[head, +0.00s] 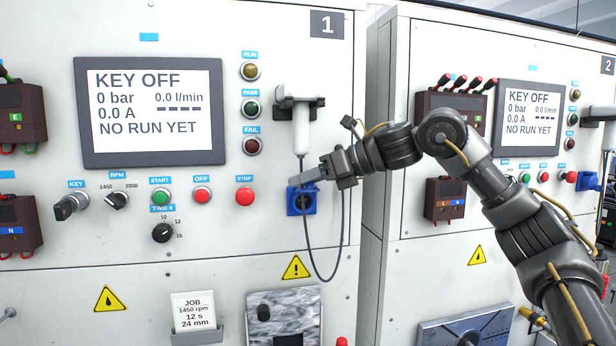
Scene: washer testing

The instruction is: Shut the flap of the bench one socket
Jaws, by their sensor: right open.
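The blue bench one socket (302,209) is on the front panel of the left bench, below the white handset and right of the red STOP button. A dark opening shows in its face. Its flap cannot be made out clearly, as my gripper covers the socket's upper part. My right gripper (296,180) reaches in from the right, its fingers pointing left across the top of the socket. It is open and holds nothing; whether it touches the flap or socket I cannot tell. My left gripper is out of view.
A white handset (300,120) hangs in a dark holder just above my gripper, and its dark cord (310,255) loops down past the socket. The STOP button (245,196) is close on the left. Bench two (420,60) stands to the right behind my arm.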

